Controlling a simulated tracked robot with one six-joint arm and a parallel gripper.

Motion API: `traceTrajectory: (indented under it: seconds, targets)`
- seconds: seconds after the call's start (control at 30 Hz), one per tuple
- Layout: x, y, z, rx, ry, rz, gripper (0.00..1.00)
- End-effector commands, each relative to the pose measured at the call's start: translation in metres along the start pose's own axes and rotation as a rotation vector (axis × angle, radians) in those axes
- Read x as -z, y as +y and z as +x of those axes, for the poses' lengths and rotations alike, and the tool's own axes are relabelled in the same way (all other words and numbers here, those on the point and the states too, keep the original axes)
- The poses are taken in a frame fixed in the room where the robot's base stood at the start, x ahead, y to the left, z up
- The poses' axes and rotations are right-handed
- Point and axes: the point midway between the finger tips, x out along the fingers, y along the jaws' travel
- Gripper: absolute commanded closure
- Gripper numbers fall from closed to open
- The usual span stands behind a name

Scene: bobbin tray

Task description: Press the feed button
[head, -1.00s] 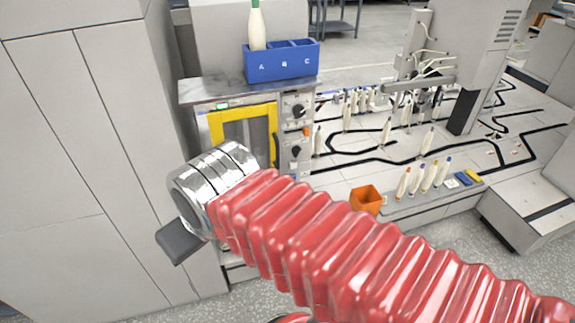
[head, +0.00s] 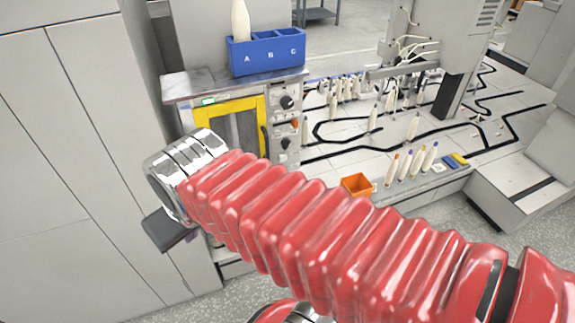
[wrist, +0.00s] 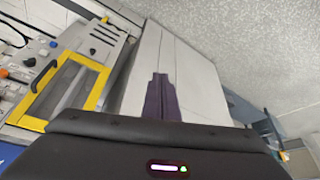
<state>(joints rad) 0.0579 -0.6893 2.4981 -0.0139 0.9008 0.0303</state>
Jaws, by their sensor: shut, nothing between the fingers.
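No button in view can be read as the feed button. The control panel (head: 286,120) beside the yellow-framed door (head: 262,118) carries dark knobs and a small orange part. In the wrist view, the yellow frame (wrist: 97,92) is at the left, with blue and orange-red controls along its far side. My gripper (wrist: 160,82) shows there as dark fingers, closed together and empty, in front of pale grey panels. It looks clear of the panel.
A blue box (head: 268,68) marked A, B, C holds a white bobbin (head: 240,20) on the cabinet top. Grey cabinets (head: 75,150) stand close at the left. An orange bin (head: 356,185) and several bobbins stand along the tray (head: 350,150) at the right.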

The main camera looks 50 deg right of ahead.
Motion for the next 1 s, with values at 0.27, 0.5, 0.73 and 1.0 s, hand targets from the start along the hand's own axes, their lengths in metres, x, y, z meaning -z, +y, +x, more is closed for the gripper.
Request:
traceTrajectory:
  seconds: [0.27, 0.5, 0.73, 1.0]
  targets:
    - [-0.012, 0.058, 0.049, -0.081, -0.15, 0.162, 1.0]
    - [-0.027, 0.109, 0.089, -0.138, -0.239, 0.292, 1.0]
    - [-0.046, 0.159, 0.129, -0.19, -0.287, 0.412, 1.0]
    - [-0.074, 0.217, 0.176, -0.244, -0.298, 0.551, 1.0]
